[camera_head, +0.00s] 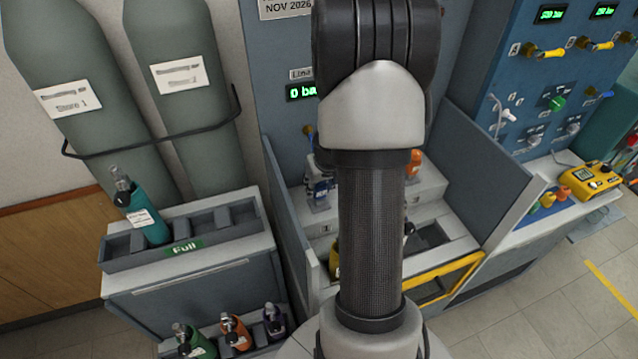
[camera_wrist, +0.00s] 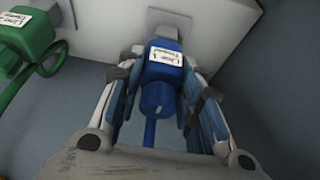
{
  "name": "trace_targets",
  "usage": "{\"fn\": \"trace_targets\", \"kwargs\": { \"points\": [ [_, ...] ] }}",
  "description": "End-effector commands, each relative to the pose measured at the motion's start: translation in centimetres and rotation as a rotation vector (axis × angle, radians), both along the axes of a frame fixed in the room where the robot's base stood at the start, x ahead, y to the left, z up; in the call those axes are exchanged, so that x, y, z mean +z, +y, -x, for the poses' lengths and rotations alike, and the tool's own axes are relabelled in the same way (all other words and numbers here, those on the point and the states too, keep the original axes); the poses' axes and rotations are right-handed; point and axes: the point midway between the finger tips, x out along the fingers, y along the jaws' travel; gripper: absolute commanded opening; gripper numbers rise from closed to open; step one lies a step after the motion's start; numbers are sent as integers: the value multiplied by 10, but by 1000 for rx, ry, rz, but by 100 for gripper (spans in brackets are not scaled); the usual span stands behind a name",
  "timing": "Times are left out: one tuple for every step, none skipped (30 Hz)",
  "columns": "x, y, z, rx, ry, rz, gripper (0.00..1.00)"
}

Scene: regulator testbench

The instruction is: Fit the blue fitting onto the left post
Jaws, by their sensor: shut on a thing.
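In the wrist view my gripper (camera_wrist: 162,75) is shut on the blue fitting (camera_wrist: 157,75), with one finger pad on each side. The fitting has a white label on top and a blue hose or stem below its round front. A grey block-like post (camera_wrist: 168,24) stands right behind its far end; I cannot tell whether the two touch or are joined. A green fitting (camera_wrist: 22,38) with a white label and a curved green hose is at the upper left, apart from my gripper. In the head view my arm hides my gripper and the blue fitting.
The head view shows a stepped grey bench (camera_head: 425,185) between blue side walls, with an orange item (camera_head: 414,162) on it. A tray (camera_head: 225,232) holding a teal bottle (camera_head: 146,215) is at left. A yellow device (camera_head: 590,180) lies on the right bench.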

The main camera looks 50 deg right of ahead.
Motion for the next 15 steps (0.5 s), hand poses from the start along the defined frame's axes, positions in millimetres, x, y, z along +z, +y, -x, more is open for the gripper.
{"fn": "trace_targets", "kwargs": {
  "points": [
    [-1,0,0,0,-1,0,1],
    [-1,0,0,0,-2,1,1],
    [-2,0,0,0,-2,1,1],
    [-2,0,0,0,-1,0,1],
    [-3,0,0,0,-2,1,1],
    [-3,0,0,0,-2,1,1],
    [-4,0,0,0,-2,1,1],
    [-4,0,0,0,-2,1,1],
    [-5,0,0,0,-2,1,1],
    [-5,0,0,0,-2,1,1],
    [-5,0,0,0,-2,1,1],
    [-6,0,0,-1,-2,1,1],
    [-6,0,0,-1,-2,1,1],
    [-7,0,0,-1,-2,1,1],
    [-7,0,0,-1,-2,1,1]
  ]
}}
